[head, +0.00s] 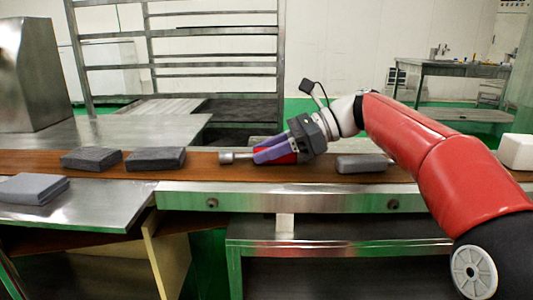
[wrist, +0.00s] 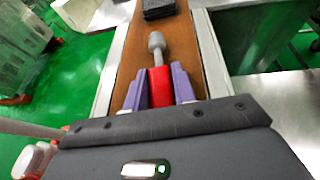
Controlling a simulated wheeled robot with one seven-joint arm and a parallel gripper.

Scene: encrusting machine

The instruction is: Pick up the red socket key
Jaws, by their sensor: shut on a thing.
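The red socket key has a red handle (wrist: 160,84) and a grey metal socket end (wrist: 156,42). In the head view its socket end (head: 228,157) points left, over the brown belt. My gripper (head: 268,152) reaches in from the right with its purple fingers. In the wrist view the two purple fingers of my gripper (wrist: 158,88) are on either side of the red handle, shut on it. Part of the handle is hidden by the fingers and the gripper body. I cannot tell whether the key touches the belt.
Grey blocks (head: 155,159) lie on the brown belt (head: 205,165) left of the key, and another grey block (head: 362,164) lies right of my gripper. A folded grey cloth-like block (head: 33,188) rests on the metal table (head: 100,212) at front left. A metal rack (head: 215,70) stands behind.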

